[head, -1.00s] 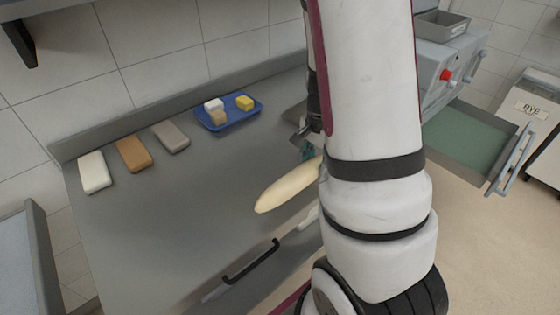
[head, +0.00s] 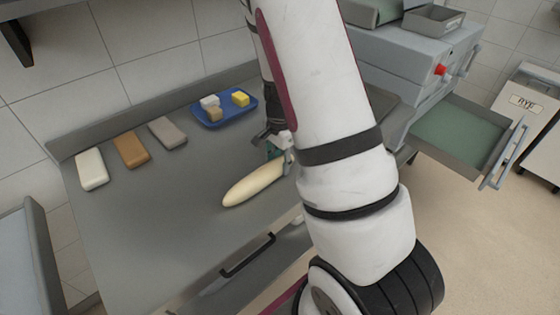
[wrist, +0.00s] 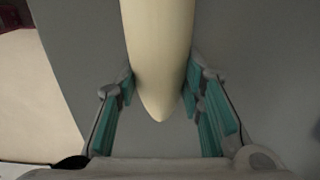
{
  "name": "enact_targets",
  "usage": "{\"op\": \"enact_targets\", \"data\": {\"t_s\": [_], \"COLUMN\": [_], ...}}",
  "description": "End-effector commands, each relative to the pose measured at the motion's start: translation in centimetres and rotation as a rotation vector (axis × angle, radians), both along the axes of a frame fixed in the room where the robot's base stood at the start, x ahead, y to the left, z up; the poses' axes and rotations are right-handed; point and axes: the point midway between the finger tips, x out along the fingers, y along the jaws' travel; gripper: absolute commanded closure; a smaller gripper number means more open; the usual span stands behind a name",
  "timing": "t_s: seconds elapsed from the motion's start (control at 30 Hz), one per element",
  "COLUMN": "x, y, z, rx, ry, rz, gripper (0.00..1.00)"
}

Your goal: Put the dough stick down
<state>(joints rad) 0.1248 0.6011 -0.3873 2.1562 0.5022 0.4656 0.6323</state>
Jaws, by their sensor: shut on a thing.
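The dough stick (head: 252,186) is a long pale cream loaf shape with tapered ends. My gripper (head: 277,152) is shut on it near its right end, partly hidden behind my arm in the head view. In the wrist view the dough stick (wrist: 158,50) lies between the teal finger pads of my gripper (wrist: 160,95), and its pointed end shows toward the palm. The stick is over the grey steel worktop (head: 150,225). I cannot tell whether it touches the surface.
White (head: 91,169), orange-brown (head: 131,150) and grey (head: 167,133) blocks lie at the worktop's left back. A blue tray (head: 226,121) holds small white, tan and yellow blocks. An open drawer (head: 455,140) stands at the right. The worktop's left middle is clear.

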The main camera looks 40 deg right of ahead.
Motion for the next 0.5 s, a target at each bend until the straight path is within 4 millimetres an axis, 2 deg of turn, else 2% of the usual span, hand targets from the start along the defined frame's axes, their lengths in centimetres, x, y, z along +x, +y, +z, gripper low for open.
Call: {"op": "enact_targets", "data": {"t_s": [0.17, 0.2, 0.27, 0.5], "x": [0.03, 0.00, 0.00, -0.01], "y": [0.00, 0.01, 0.00, 0.00], "z": [-0.28, -0.21, -0.18, -0.17], "rx": [0.000, 0.000, 0.000, 0.000], "ry": [0.000, 0.000, 0.000, 0.000], "rz": [0.000, 0.000, 0.000, 0.000], "gripper": [0.97, 0.56, 0.45, 0.45]}}
